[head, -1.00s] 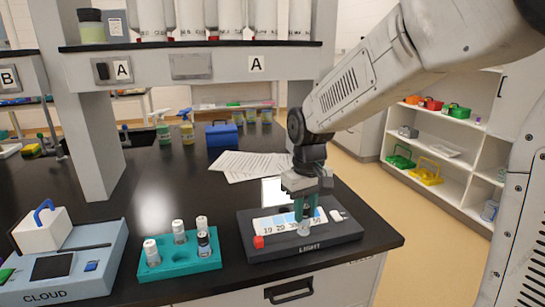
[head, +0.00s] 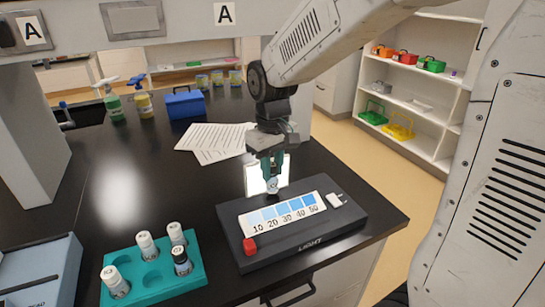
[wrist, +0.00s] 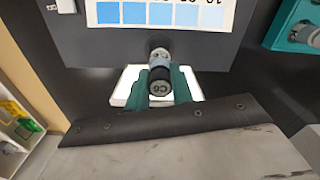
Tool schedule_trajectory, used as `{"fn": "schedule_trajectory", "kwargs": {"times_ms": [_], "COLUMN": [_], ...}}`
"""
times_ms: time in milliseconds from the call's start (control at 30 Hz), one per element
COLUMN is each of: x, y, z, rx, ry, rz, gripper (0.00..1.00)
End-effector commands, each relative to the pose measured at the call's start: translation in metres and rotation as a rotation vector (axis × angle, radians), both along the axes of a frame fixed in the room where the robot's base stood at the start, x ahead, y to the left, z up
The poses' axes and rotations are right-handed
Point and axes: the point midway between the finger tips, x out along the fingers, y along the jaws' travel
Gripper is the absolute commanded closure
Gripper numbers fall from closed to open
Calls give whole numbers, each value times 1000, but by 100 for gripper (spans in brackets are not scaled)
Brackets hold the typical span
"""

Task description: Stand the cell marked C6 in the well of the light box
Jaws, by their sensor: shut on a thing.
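My gripper (head: 271,172) is shut on a small clear cell with a dark cap (wrist: 160,82). The mark on the cap is small and looks like C6, upside down in the wrist view. In the head view the lower part of the cell (head: 273,186) shows below the fingers, in front of the lit white panel (head: 253,182) of the light box (head: 290,253). The cell is at the back of the box, behind the blue shade strip (head: 283,214). I cannot tell whether it touches the box.
A teal rack (head: 189,287) with several capped cells stands at the left of the light box. Papers (head: 213,140) lie behind.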

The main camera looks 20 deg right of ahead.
Motion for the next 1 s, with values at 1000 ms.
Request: {"fn": "schedule_trajectory", "kwargs": {"times_ms": [1000], "x": [-2], "y": [-3], "z": [-16], "rx": [0], "ry": [-1], "rz": [-4], "gripper": [92]}}
